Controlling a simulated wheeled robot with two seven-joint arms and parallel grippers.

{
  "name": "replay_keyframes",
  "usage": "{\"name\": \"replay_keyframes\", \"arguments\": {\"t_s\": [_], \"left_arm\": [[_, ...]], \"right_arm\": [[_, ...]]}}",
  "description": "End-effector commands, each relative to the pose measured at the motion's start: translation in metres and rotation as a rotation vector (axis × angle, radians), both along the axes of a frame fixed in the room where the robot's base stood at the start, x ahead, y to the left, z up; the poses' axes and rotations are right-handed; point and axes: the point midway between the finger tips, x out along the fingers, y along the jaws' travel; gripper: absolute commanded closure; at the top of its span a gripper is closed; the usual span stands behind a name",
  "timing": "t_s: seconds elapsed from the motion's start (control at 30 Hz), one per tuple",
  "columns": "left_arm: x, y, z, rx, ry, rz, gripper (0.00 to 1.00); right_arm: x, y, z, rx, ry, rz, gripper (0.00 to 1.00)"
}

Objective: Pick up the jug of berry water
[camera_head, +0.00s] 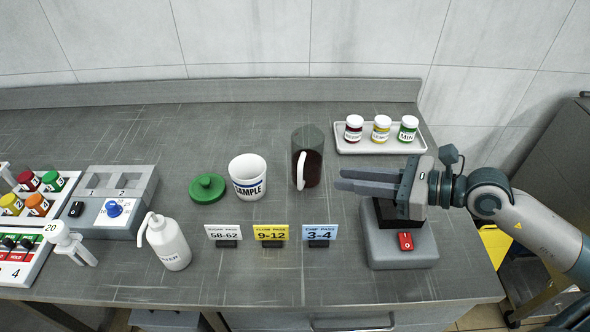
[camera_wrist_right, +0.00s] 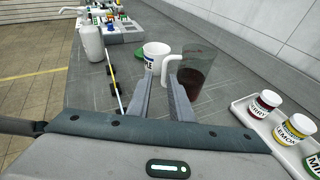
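The jug of berry water (camera_head: 312,160) is a clear grey jug with dark red liquid and a white handle. It stands upright on the counter in the head view, back of the middle. In the right wrist view the jug (camera_wrist_right: 197,72) stands just beyond the fingertips, with its handle on the left. My right gripper (camera_head: 340,180) is open and empty, its fingers pointing left toward the jug, to the right of it and apart from it. The right wrist view shows the two fingers (camera_wrist_right: 161,80) spread with a gap. My left gripper is not in view.
A white sample cup (camera_head: 249,184) and a green lid (camera_head: 207,188) are left of the jug. Three small cards (camera_head: 270,234) stand in front. A tray (camera_head: 380,146) of berry, lemon and mint jars is behind right. A device with a red switch (camera_head: 404,250) stands below my right gripper.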

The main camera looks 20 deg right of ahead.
Motion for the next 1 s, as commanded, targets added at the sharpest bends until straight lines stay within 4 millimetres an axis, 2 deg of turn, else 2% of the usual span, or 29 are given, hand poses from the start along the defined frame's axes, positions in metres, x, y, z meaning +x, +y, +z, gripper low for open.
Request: {"name": "replay_keyframes", "arguments": {"t_s": [0.03, 0.13, 0.67, 0.93, 1.0], "left_arm": [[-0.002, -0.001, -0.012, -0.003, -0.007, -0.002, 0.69], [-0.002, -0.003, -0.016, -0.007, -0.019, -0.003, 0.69], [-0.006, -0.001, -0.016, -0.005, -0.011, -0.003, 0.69], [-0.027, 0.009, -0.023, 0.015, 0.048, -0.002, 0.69], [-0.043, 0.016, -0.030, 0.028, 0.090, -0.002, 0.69]], "right_arm": [[0.001, -0.005, -0.014, -0.055, -0.004, 0.003, 0.81], [0.003, -0.013, -0.022, -0.120, -0.006, 0.005, 0.81], [0.006, -0.012, -0.023, -0.135, -0.006, 0.004, 0.81], [0.021, 0.004, -0.030, -0.131, -0.007, 0.004, 0.81], [0.027, 0.011, -0.033, -0.130, -0.007, 0.004, 0.81]]}}
